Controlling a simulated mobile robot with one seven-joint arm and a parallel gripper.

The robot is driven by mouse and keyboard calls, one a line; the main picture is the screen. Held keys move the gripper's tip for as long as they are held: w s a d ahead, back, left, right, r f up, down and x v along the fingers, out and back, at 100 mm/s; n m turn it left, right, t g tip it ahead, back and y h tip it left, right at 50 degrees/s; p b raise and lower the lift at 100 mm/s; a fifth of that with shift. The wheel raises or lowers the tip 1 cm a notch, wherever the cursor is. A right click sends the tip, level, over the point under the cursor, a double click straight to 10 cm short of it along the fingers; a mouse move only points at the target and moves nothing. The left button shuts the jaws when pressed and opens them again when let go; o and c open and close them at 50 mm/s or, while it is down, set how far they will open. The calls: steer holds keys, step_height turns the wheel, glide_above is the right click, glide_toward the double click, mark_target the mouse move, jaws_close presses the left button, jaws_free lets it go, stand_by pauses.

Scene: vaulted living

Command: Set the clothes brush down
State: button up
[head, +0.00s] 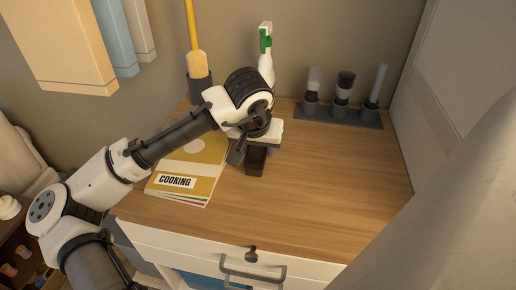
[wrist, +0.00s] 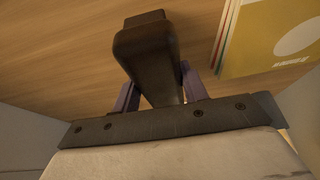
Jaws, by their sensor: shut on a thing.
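The clothes brush shows as a dark brown, rounded wooden piece in the wrist view (wrist: 148,55), between two purple-grey fingers. My gripper (wrist: 160,90) is shut on it. In the head view the dark brush (head: 256,161) shows below my gripper (head: 258,146), over the middle-left of the wooden top (head: 320,190). The rest of the brush is hidden by the gripper. I cannot tell whether its lower end touches the wood.
Yellow "COOKING" books (head: 186,172) lie just left of the gripper. A green-and-white spray bottle (head: 265,50) and a yellow-handled brush in a holder (head: 198,75) stand behind. A dark rack (head: 338,115) holds upright items at back right. The right and front wood is clear.

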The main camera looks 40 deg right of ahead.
steer(key=shift+f, duration=0.4)
steer(key=shift+f, duration=0.15)
steer(key=o, duration=1)
steer(key=shift+r, duration=0.25)
steer(key=v, duration=1.1)
steer(key=shift+s+a+r, duration=0.15)
steer(key=shift+s+r, duration=0.05)
steer(key=shift+r, duration=0.15)
